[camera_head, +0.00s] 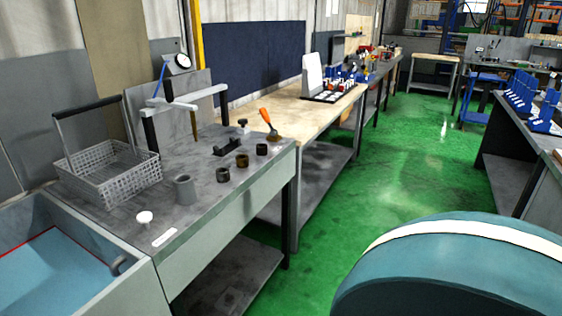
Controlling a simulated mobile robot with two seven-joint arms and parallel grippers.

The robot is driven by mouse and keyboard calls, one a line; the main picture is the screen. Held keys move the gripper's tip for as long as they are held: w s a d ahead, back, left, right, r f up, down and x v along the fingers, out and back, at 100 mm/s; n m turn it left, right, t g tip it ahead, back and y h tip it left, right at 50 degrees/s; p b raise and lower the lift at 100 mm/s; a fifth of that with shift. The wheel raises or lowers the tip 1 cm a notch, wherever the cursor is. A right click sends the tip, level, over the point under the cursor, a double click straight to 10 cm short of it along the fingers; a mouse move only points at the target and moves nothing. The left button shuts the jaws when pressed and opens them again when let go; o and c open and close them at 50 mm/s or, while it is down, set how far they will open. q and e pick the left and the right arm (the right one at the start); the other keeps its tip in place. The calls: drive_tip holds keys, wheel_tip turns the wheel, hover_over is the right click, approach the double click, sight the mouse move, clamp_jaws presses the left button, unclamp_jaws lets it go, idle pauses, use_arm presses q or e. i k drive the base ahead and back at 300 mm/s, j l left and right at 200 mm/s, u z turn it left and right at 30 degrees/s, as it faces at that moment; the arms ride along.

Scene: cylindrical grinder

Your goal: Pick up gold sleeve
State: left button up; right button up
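Several small dark ring-like sleeves stand in a row on the grey workbench (210,207). The middle sleeve (242,160) looks brownish-gold. A darker brown sleeve (223,174) stands in front of it to the left, and another dark sleeve (262,149) stands behind it to the right. They are small here, so I cannot be sure which one is the gold sleeve. Neither of my grippers is in view.
A larger grey cup-like cylinder (185,190), a white round piece (144,217) and a wire basket (108,172) are on the bench's left part. An orange-handled tool (267,122) stands at the far end. Green floor (400,190) is open to the right.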

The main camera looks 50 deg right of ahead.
sight(241, 160)
drive_tip(key=z, duration=1.35)
